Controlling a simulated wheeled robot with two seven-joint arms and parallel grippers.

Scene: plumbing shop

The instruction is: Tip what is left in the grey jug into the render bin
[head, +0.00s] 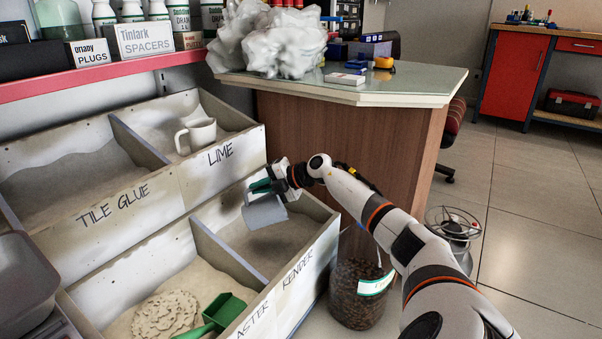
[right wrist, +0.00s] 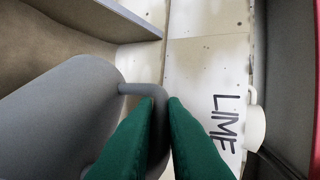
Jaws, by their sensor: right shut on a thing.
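The grey jug (head: 265,213) hangs over the render bin (head: 316,252), the front right compartment, and looks tilted. Its mouth and contents cannot be made out. My right gripper (head: 263,187) is shut on the jug's handle. In the right wrist view the jug's grey body (right wrist: 60,115) fills the left, and the green fingers (right wrist: 160,105) close around its handle (right wrist: 146,90). The render bin holds a grey-brown powder below the jug. No stream of material shows. My left gripper is not in view.
A cream jug (head: 196,135) stands in the lime bin behind. A green scoop (head: 217,313) lies in the plaster bin (head: 110,328) at front left. A divider (head: 228,252) separates plaster from render. A counter (head: 420,85) stands behind, and a bag of brown pellets (head: 357,293) on the floor.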

